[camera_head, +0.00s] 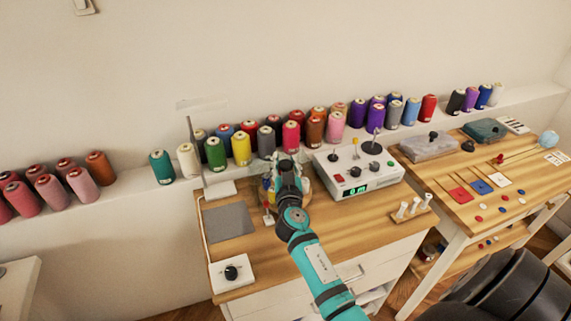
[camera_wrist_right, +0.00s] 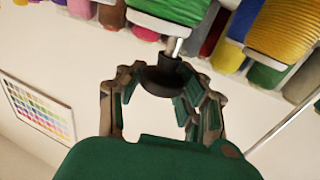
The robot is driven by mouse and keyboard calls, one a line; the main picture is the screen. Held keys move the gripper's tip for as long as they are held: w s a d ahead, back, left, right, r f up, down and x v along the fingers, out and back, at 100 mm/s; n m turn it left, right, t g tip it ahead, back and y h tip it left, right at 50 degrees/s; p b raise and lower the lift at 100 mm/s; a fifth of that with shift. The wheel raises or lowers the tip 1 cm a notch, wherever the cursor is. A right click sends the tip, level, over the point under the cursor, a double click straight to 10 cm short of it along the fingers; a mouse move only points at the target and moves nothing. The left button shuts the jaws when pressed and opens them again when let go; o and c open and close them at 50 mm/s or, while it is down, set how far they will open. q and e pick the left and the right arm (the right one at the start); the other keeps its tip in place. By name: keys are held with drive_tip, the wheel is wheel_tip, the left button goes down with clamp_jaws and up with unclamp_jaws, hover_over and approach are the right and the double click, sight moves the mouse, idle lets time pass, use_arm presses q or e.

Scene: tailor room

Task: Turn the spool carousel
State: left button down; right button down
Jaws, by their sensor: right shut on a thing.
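The spool carousel (camera_head: 304,180) stands on the wooden cabinet top, mostly hidden behind my right arm; a bit of its round base and small coloured spools show at its left. My right gripper (camera_head: 282,161) is over it. In the right wrist view, my right gripper (camera_wrist_right: 165,95) is shut on a black knob (camera_wrist_right: 163,78) on a thin silver rod (camera_wrist_right: 174,46). The knob sits between the fingers. Which part of the carousel the rod joins is hidden. My left gripper is not in view.
A white control box (camera_head: 358,172) with dials stands right of the carousel. A grey mat (camera_head: 228,222) and a white box with a black knob (camera_head: 232,272) lie left. A peg rack (camera_head: 410,209) is at the right edge. Thread cones line the wall ledge (camera_head: 130,189) behind.

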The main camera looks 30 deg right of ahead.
drive_tip(key=shift+f+y, duration=0.2)
drive_tip(key=shift+y, duration=0.1)
drive_tip(key=c, duration=1.2)
unclamp_jaws()
drive_tip(key=o, duration=0.4)
drive_tip(key=shift+r, duration=0.15)
drive_tip(key=shift+c, duration=0.2)
drive_tip(key=v, duration=0.7)
drive_tip(key=shift+s+a, duration=0.2)
drive_tip(key=shift+s, duration=0.1)
